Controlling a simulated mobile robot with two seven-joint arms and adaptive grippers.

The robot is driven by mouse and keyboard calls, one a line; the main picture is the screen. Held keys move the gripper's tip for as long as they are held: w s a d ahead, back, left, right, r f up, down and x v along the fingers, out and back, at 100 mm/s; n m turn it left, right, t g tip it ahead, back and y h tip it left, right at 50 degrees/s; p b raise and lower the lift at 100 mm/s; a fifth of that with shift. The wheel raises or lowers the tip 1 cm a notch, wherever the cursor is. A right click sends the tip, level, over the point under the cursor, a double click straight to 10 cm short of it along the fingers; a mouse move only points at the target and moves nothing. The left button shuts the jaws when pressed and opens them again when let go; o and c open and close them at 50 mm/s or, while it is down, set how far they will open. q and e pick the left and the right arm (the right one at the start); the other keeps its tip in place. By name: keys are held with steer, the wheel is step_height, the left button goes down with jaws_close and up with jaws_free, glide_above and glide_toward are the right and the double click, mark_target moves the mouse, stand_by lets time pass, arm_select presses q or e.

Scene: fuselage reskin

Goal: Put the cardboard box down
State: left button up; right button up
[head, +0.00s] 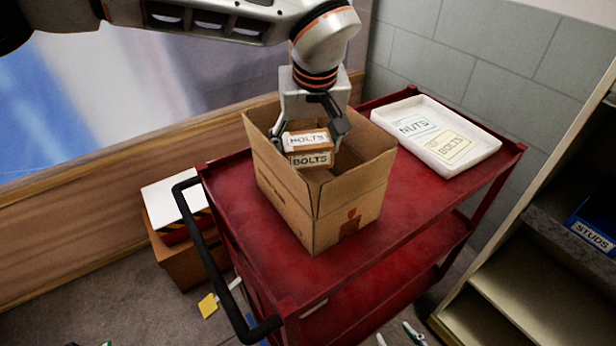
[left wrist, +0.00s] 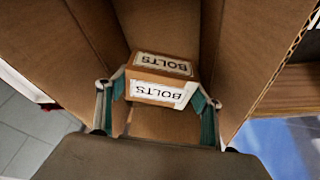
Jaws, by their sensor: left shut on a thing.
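My left gripper (head: 312,132) points down into a large open cardboard box (head: 345,210) on the red cart. It is shut on a small brown cardboard box (head: 310,160) with white BOLTS labels. In the left wrist view the small box (left wrist: 162,78) sits between the two fingers (left wrist: 158,98), with the large box's walls (left wrist: 62,50) around it. Part of the large box's floor shows beneath it. I cannot tell whether the small box touches that floor. My right gripper is not in view.
A white tray (head: 483,152) with NUTS and BOLTS labels lies right of the large box on the red cart (head: 420,205). The cart's black handle (head: 215,262) is at left. Shelving with a blue STUDS bin (head: 592,236) stands at right. Boxes (head: 185,258) sit on the floor at left.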

mark_target(308, 157)
arm_select(q)
step_height(308, 157, down, 3)
steer(key=shift+f, duration=0.1)
steer(key=shift+f+b, duration=0.5)
steer(key=shift+f, duration=2.15)
steer(key=shift+r, duration=0.1)
steer(key=o, duration=1.2)
steer(key=shift+f, duration=0.2)
steer(key=shift+o, duration=0.2)
